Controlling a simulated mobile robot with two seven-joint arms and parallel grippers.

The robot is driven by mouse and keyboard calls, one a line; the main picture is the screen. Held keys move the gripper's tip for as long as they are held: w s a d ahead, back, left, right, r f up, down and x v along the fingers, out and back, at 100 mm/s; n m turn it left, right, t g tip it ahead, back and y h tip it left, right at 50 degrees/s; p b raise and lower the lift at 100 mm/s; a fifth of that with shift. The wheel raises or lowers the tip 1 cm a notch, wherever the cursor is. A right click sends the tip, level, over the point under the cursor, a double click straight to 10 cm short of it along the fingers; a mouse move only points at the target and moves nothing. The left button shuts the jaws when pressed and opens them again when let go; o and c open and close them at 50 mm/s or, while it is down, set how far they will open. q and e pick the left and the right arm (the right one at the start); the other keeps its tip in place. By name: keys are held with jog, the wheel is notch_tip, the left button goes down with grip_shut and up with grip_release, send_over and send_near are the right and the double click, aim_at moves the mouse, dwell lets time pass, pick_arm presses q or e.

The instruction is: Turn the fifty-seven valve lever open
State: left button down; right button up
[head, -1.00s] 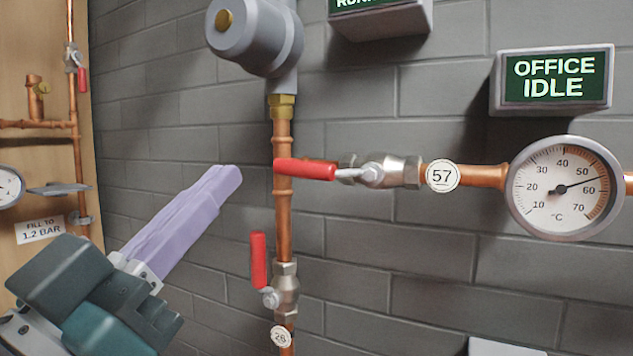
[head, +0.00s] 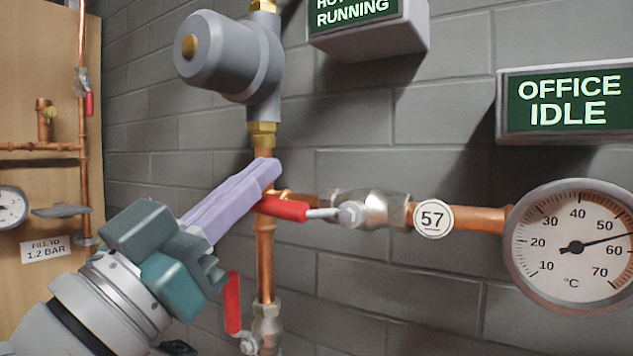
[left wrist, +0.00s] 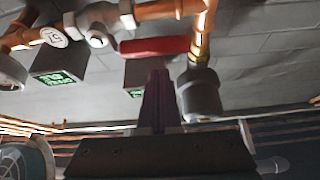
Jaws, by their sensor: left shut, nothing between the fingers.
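The fifty-seven valve (head: 365,208) is a metal ball valve on a horizontal copper pipe, beside the round "57" tag (head: 433,219). Its red lever (head: 283,208) points left, roughly in line with the pipe, its end in front of the vertical copper pipe. My left gripper (head: 270,170) is shut, with lilac fingers held together and nothing between them. Its tips are just above the lever's left end in the head view; I cannot tell if they touch. In the left wrist view the red lever (left wrist: 155,46) lies ahead of the fingers (left wrist: 159,75). My right gripper is not in view.
A second valve with a red lever (head: 232,302) stands below on the vertical pipe. A grey pump (head: 230,60) is above. A dial gauge (head: 575,247) and an "OFFICE IDLE" sign (head: 568,102) are at right. A grey block wall stands close behind.

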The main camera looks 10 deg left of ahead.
aim_at(266, 205)
pick_arm(q)
jog(key=shift+w+f, duration=0.15)
jog(key=shift+f, duration=0.7)
jog(key=shift+w+f+n+y+b, duration=0.1)
jog(key=shift+f+n+y+b, duration=0.5)
jog(key=shift+f+n, duration=0.3)
jog(key=shift+r, duration=0.1)
